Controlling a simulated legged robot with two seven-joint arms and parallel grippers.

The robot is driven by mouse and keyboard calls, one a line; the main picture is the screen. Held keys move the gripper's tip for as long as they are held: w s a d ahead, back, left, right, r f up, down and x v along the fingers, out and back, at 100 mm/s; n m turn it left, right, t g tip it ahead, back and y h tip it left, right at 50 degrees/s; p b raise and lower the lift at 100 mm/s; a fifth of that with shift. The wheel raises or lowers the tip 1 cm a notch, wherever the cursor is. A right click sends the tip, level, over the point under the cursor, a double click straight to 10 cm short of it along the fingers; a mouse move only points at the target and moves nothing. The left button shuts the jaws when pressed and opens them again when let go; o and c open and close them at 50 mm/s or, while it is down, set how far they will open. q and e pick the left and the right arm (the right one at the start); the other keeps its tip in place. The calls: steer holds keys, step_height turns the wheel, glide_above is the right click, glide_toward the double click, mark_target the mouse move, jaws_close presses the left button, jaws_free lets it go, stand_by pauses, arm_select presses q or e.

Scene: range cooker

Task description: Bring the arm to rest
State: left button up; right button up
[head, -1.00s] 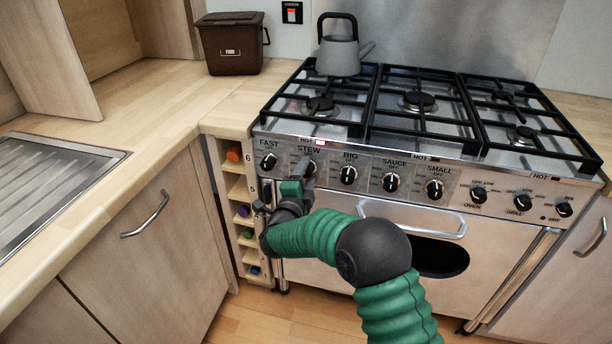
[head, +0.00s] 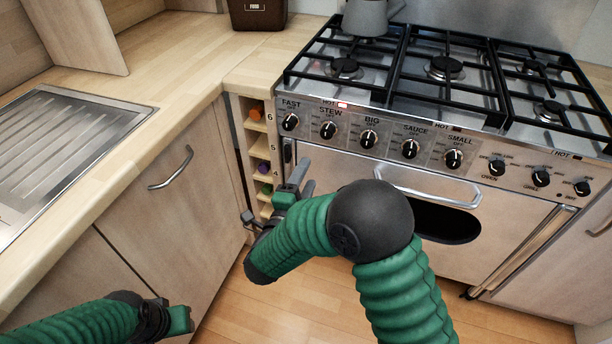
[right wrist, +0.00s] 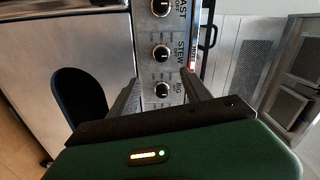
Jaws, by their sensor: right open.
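My right arm reaches in from the bottom, and its gripper (head: 304,180) is below the control panel, in front of the wine rack. In the right wrist view the two fingers of the right gripper (right wrist: 160,95) are apart, with nothing held between them. The Stew knob (head: 328,129) is clear of the gripper; it also shows in the right wrist view (right wrist: 161,52). The Big knob (right wrist: 162,90) appears between the fingers in that view, beyond them. My left gripper (head: 178,320) is at the bottom left, in front of the cabinet; its fingers are not clear.
The cooker (head: 400,110) has black grates and a kettle (head: 366,16) at the back left. A red light (head: 343,105) glows above the knobs. The oven handle (head: 428,186) juts out near my right arm. The sink (head: 70,140) and cabinet handle (head: 172,168) are left.

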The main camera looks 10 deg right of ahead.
stand_by(0.3)
steer(key=s+a+f+n+g+y, duration=0.2)
steer(key=s+f+n+g+y, duration=0.3)
steer(key=n+y, duration=0.75)
steer(key=s+d+f+n+g+h, duration=0.1)
steer(key=s+d+f+n+g, duration=0.15)
steer(key=s, duration=0.35)
steer(key=s+d+f+n+g+h, duration=0.1)
steer(key=s+d+f+n+g, duration=0.2)
steer(key=s, duration=0.4)
steer(key=s+d+f+n+g+h, duration=0.1)
steer(key=s+d+f+n+g, duration=0.1)
steer(key=s+n, duration=0.3)
steer(key=w+p+v, duration=0.2)
steer(key=p+v, duration=1)
steer(key=w+d+r+p+v, duration=0.1)
steer(key=w+p+v, duration=0.2)
steer(key=p+v, duration=1)
steer(key=shift+r+m+p, duration=0.15)
steer(key=shift+m+p, duration=0.15)
